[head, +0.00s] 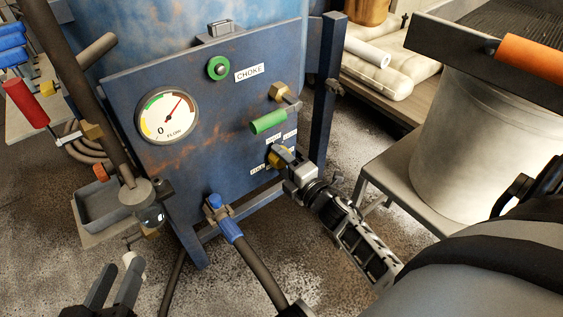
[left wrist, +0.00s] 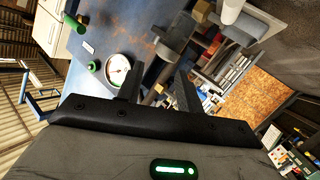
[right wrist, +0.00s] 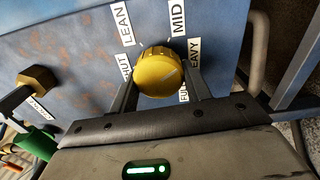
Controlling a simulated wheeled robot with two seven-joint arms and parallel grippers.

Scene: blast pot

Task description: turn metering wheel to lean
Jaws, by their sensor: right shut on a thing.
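The yellow metering wheel (right wrist: 158,70) sits on the blue panel (right wrist: 70,55) in the right wrist view, with a pale line on its face slanting up to the right. White labels around it include LEAN (right wrist: 122,22) at upper left, MID (right wrist: 178,18) at upper right, and partly hidden SHUT, HEAVY and FULL. My right gripper (right wrist: 161,88) is shut on the wheel, one finger on each side. In the head view my right gripper (head: 285,162) reaches the wheel at the panel's lower right. My left gripper (head: 116,284) is open and empty at lower left, apart from the panel.
A blue-ended hose (head: 232,230) hangs below. A grey tray (head: 102,203) is at left; a pale bucket (head: 470,140) stands at right.

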